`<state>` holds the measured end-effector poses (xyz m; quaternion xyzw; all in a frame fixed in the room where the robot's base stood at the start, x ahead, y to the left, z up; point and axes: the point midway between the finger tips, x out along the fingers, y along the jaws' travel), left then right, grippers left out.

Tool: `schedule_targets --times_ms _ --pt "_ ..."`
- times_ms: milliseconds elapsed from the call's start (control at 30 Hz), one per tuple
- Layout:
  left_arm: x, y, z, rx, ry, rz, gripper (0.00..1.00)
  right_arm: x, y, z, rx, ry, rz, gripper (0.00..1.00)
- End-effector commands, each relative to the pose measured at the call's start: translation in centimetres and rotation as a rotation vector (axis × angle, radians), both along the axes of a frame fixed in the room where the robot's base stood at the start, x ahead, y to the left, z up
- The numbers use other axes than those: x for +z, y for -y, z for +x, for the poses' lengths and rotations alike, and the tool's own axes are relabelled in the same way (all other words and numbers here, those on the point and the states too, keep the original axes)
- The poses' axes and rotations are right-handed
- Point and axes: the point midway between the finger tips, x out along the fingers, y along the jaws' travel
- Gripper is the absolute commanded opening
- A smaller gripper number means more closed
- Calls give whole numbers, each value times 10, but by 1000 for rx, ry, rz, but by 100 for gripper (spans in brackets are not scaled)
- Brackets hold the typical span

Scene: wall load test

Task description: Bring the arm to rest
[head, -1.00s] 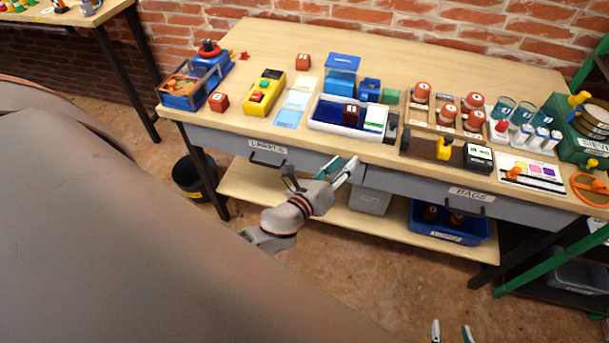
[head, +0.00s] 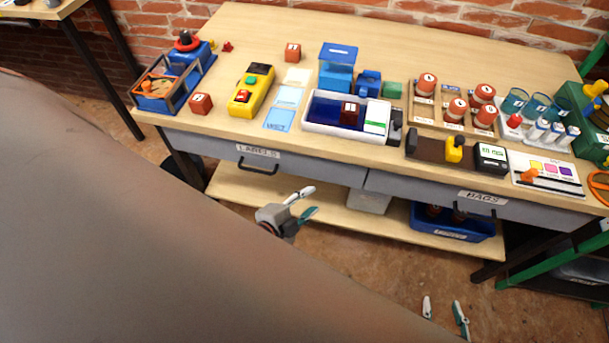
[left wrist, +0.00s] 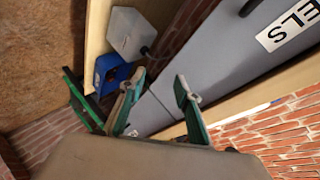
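My left gripper (head: 303,203) is in front of the workbench, below the front edge of its top, near the drawer marked LABELS (head: 258,158). Its two fingers stand apart with nothing between them, which also shows in the left wrist view (left wrist: 158,88). My right gripper (head: 444,308) shows only by its fingers at the bottom edge of the head view, over the floor. They are apart and nothing shows between them. My large grey arm link hides the lower left of the head view.
The workbench top (head: 400,62) carries a white-rimmed tray (head: 312,124), a yellow control box (head: 251,90) and red-capped jars (head: 426,82). Below are a BAGS drawer (head: 483,197) and a shelf with a blue bin (head: 451,221). A green frame (head: 545,255) stands at right. Floor in front is clear.

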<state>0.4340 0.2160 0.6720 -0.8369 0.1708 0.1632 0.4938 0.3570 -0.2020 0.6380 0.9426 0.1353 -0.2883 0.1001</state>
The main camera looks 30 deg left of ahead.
Motion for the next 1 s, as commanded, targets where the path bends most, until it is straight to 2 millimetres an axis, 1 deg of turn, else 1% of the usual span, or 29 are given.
schedule_targets --times_ms 67,200,700,767,867,1000 --pt "-4 1 -6 19 -18 -44 33 -1 0 0 0 -1 0 40" --pt "-7 1 -9 35 -32 -82 33 -2 0 0 0 -1 0 40" --pt "-7 1 -9 35 -32 -83 33 -1 0 0 0 0 1 40" --pt "-8 1 -11 43 -40 -100 33 -1 -1 0 0 0 1 40" --pt "-16 3 -27 103 -94 -234 33 -1 -1 0 0 0 1 40" --pt "-29 9 -58 247 -205 -525 33 -1 -1 0 0 0 2 40"
